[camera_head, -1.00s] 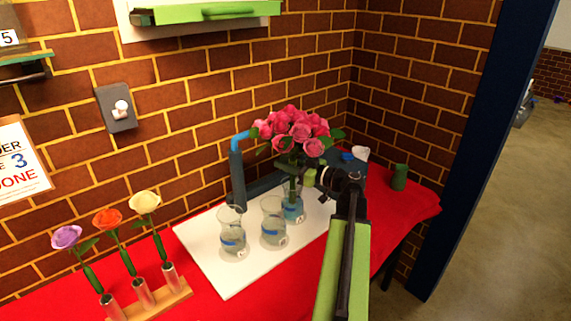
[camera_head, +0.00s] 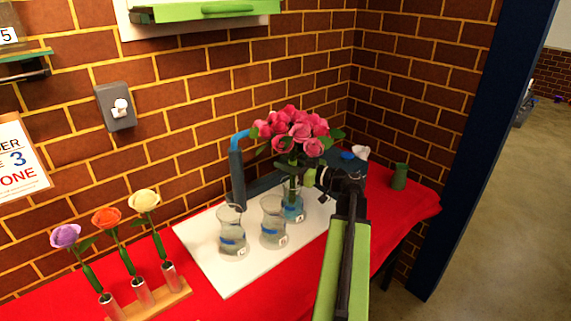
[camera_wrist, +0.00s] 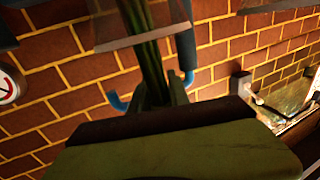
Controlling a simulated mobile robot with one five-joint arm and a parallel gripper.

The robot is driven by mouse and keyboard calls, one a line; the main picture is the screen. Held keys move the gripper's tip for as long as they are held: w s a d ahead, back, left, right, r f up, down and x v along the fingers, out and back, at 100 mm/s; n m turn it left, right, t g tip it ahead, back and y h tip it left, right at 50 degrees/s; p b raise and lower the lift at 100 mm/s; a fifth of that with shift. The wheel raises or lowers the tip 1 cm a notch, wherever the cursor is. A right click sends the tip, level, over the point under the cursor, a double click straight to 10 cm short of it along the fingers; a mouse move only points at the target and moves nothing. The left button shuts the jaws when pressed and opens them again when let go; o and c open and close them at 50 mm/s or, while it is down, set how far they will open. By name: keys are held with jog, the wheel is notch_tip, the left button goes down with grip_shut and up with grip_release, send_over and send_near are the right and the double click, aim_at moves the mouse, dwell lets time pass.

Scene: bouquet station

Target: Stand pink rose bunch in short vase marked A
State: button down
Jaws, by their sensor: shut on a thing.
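The pink rose bunch (camera_head: 291,131) is upright, with its blooms above the right-hand vase (camera_head: 293,212). My gripper (camera_head: 313,178) is shut on its green stems from the right. In the wrist view the stems (camera_wrist: 150,60) run up from my gripper (camera_wrist: 158,97) into or behind a clear-walled thing. In the head view the lower stems overlap the right-hand vase's mouth; I cannot tell how deep they are. The middle vase (camera_head: 273,230) and left vase (camera_head: 232,238) hold water and no flowers. The vase tags are too small to read.
The vases stand on a white mat (camera_head: 215,270) on the red table. A wooden rack (camera_head: 160,303) with purple, orange and cream roses is at left. A blue pipe (camera_head: 237,170) rises behind the vases. A green jar (camera_head: 399,176) stands at right.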

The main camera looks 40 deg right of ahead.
jog(key=shift+f+b, duration=0.45)
jog(key=shift+f, duration=0.05)
dwell(0.4)
jog(key=c, duration=1.1)
grip_release()
jog(key=shift+c, duration=0.2)
jog(key=v, duration=1.7)
jog(key=shift+s, duration=0.25)
jog(key=shift+r, duration=0.1)
